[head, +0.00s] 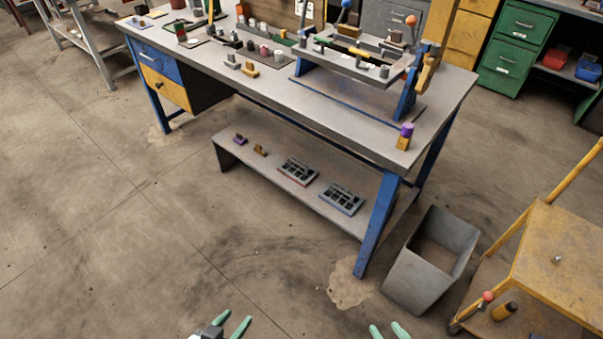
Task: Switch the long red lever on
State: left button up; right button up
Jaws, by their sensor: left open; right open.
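A lever with an orange-red ball knob (411,21) stands at the back right of the workbench, by a grey raised fixture (355,65). A second red ball knob (488,296) shows low on the yellow cart at the right. I cannot tell which one is the long red lever, nor whether either is on. My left gripper (236,321) is open and empty at the bottom edge, over the floor. My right gripper (388,330) is open and empty at the bottom edge, mostly out of view. Both are far from the workbench.
The grey-topped workbench (448,103) has blue legs and a lower shelf (233,148) with two small trays. A lever with a blue knob (346,4) stands at its back. A grey bin (427,262) and the yellow cart (567,240) stand at the right. The floor between is clear.

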aim_at(487, 296)
jog(key=z, duration=1.7)
jog(key=i+j+z, duration=0.3)
jog(key=i, duration=0.15)
jog(key=i+j+z, duration=0.15)
jog(key=i+z, duration=0.15)
jog(key=i, duration=0.15)
